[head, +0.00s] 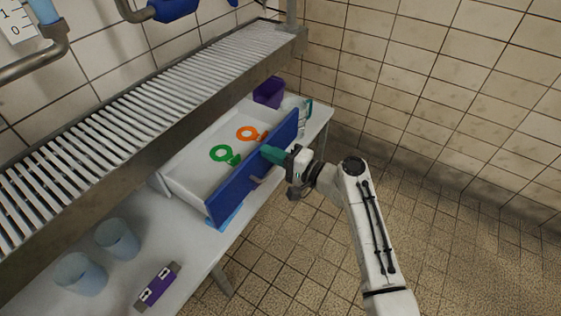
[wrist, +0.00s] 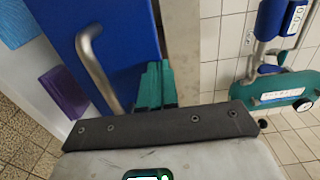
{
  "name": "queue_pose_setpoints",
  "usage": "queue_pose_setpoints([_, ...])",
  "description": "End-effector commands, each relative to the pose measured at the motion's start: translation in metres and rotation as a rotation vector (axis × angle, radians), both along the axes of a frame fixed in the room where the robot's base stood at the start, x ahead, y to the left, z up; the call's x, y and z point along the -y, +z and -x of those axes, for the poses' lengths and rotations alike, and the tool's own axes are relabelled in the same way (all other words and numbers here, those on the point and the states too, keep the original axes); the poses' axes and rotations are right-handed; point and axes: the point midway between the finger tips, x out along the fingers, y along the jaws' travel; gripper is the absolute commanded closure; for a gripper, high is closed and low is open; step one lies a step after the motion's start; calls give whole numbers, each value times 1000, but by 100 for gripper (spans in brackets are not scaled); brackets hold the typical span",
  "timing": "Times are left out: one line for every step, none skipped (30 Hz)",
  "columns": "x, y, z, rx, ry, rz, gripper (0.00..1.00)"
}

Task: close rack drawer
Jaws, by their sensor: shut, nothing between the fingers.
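The rack drawer has a white tray body (head: 190,178) and a blue front panel (head: 240,183), and it stands open beneath the slatted rack. An orange ring-shaped piece (head: 247,133) and a green one (head: 222,153) lie inside it. My gripper (head: 268,153) has teal fingers, shut and empty, at the outer face of the blue front, near its far half. In the wrist view the shut fingers (wrist: 156,86) point at the blue panel (wrist: 105,30), beside its curved metal handle (wrist: 98,70). I cannot tell whether the fingertips touch the panel.
The slatted rack (head: 150,95) runs above the white table. Two bluish cups (head: 117,240) and a purple labelled block (head: 158,287) stand on the near table end. A purple container (head: 269,92) is at the far end. The tiled floor at right is clear.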

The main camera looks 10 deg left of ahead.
Motion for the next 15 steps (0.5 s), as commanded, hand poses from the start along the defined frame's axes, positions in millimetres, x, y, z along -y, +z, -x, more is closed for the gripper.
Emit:
queue_pose_setpoints([-12,-7,-3,3,4,-1,100])
queue_pose_setpoints([-18,-7,-5,3,4,-1,100])
queue_pose_setpoints([-25,-7,-8,2,4,0,100])
queue_pose_setpoints([-30,-7,-10,3,4,0,100])
queue_pose_setpoints([-35,-7,-12,3,4,0,100])
queue_pose_setpoints([-42,-7,-14,2,3,0,100])
queue_pose_setpoints([-47,-7,-16,3,4,-1,100])
queue_pose_setpoints([-52,-7,-17,3,4,-1,100])
queue_pose_setpoints([-57,-7,-20,2,2,0,100])
queue_pose_setpoints([-62,-7,-22,3,2,-1,100])
queue_pose_setpoints([-67,-7,-23,3,3,-1,100])
queue_pose_setpoints([-72,-7,-25,2,3,-2,100])
queue_pose_setpoints([-77,-7,-27,2,3,-2,100])
queue_pose_setpoints([-81,-7,-28,3,3,-1,100])
queue_pose_setpoints([-87,-6,-31,3,2,-1,100])
